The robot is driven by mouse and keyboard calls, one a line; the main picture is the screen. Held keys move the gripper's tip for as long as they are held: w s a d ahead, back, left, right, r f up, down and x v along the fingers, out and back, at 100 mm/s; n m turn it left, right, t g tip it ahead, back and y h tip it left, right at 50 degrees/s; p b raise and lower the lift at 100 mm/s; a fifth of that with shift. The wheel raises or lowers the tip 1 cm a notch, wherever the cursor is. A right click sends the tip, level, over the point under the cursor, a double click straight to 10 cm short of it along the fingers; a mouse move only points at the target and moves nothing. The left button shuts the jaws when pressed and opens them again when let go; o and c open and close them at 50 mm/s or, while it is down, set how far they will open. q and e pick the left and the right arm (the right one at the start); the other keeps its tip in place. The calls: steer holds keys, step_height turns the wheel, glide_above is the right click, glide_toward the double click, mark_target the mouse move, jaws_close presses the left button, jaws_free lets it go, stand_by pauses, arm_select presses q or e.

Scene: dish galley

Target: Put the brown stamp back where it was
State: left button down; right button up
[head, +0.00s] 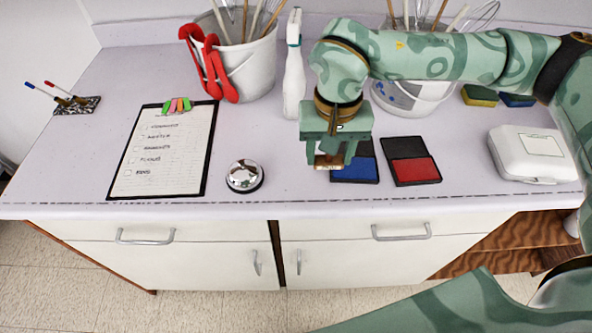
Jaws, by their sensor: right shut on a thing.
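My right gripper (328,152) points down over the counter, just left of the blue ink pad (357,168). It is shut on the brown stamp (328,161), of which only a small brown part shows between and below the fingers. Whether the stamp touches the counter or the pad's edge I cannot tell. The blue pad lies open, its far part partly hidden by my gripper. An open red ink pad (414,170) lies to its right. My left gripper is not in view.
A silver bell (244,177) and a clipboard (165,150) lie to the left. A white spray bottle (294,75) stands behind the gripper. Buckets of utensils (250,60) stand at the back. A white lidded box (533,154) sits at right. The counter's front strip is clear.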

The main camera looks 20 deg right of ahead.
steer(key=b, duration=0.1)
glide_above(298, 179)
steer(key=f, duration=0.6)
steer(key=shift+s+d, duration=0.15)
steer(key=shift+s, duration=0.1)
steer(key=f, duration=0.1)
steer(key=f+b, duration=0.1)
steer(key=f, duration=0.2)
steer(key=shift+w+a, duration=0.2)
steer(key=shift+w, duration=0.05)
steer(key=o, duration=0.8)
steer(key=shift+f, duration=0.1)
step_height(298, 179, up, 12)
steer(key=shift+r+p, duration=0.2)
steer(key=shift+p, duration=0.75)
